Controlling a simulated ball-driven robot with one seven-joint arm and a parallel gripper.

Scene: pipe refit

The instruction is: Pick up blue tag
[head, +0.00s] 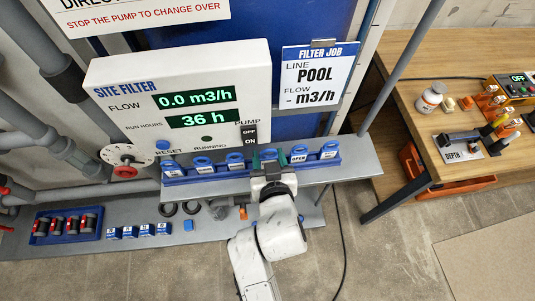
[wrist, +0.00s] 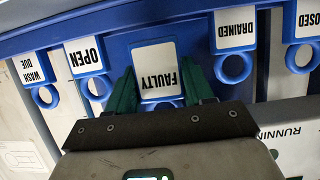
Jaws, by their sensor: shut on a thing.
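Several blue ring-topped tags with white labels stand in a row in a blue rack (head: 220,172) on the grey shelf. My gripper (head: 270,163) reaches to the right of the rack's middle. In the wrist view my green fingers (wrist: 160,88) are shut on the blue tag labelled FAULTY (wrist: 155,62), one finger on each side of it. The tag appears to be still at the rack; I cannot tell whether it is lifted. The OPEN tag (wrist: 86,54) and the DRAINED tag (wrist: 235,30) flank it in the wrist view, apart from the fingers.
The white site filter panel (head: 180,95) stands close behind the rack, with a FILTER JOB sign (head: 315,78) at its right. A lower shelf holds a blue tray (head: 66,226) and small blue blocks (head: 138,231). A wooden bench (head: 440,90) is at the right.

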